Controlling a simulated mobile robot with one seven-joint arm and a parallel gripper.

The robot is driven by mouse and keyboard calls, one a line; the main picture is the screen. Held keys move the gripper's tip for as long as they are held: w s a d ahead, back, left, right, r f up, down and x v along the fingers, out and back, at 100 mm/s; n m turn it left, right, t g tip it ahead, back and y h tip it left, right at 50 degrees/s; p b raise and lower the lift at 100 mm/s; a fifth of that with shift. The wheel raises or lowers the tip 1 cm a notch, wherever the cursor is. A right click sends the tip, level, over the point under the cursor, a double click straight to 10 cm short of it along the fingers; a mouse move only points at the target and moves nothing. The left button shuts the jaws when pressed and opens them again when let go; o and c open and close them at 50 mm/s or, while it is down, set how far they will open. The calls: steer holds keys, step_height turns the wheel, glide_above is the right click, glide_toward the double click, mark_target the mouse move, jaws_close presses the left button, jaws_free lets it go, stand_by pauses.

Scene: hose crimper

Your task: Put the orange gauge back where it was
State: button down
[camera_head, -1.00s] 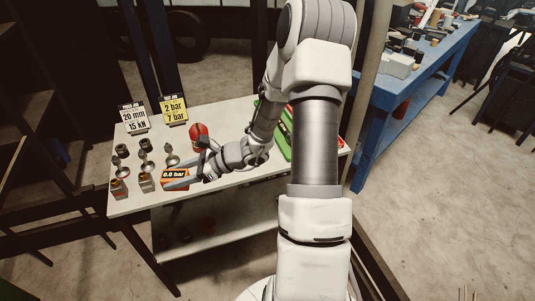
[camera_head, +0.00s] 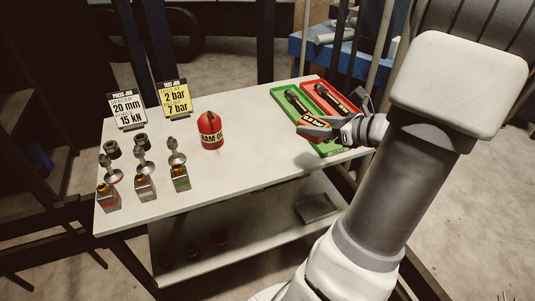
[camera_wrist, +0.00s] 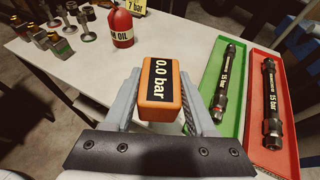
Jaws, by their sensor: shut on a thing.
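The orange gauge (camera_wrist: 160,88) has a dark display reading "0.0 bar". It is between the fingers of my gripper (camera_wrist: 158,100) in the wrist view, and the fingers are shut on it. In the head view the gauge (camera_head: 313,121) and my gripper (camera_head: 318,126) are at the right part of the white table, by the near left side of the green tray (camera_head: 333,147). The gauge appears held above the table; the exact height cannot be told.
The green tray and the red tray (camera_head: 315,86) each hold a dark hose. A red oil can (camera_head: 210,130), several metal fittings and two sign cards (camera_head: 174,97) stand on the left. The table (camera_head: 240,165) is bare between the can and the trays.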

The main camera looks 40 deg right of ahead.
steer(key=shift+s+d+f, duration=0.1)
steer(key=shift+d+f, duration=0.05)
steer(key=shift+d, duration=0.1)
steer(key=shift+w+a+f+b, duration=0.1)
steer(key=shift+w+f+b, duration=0.1)
steer(key=shift+w+b, duration=0.1)
steer(key=b, duration=0.3)
glide_above(277, 151)
step_height(277, 151, down, 6)
steer(key=shift+f, duration=0.25)
steer(key=shift+f+b, duration=0.95)
steer(key=shift+f, duration=0.95)
steer(key=shift+f, duration=0.2)
steer(key=shift+c, duration=1.1)
jaws_free()
steer(key=shift+h, duration=0.3)
steer(key=shift+r, duration=0.1)
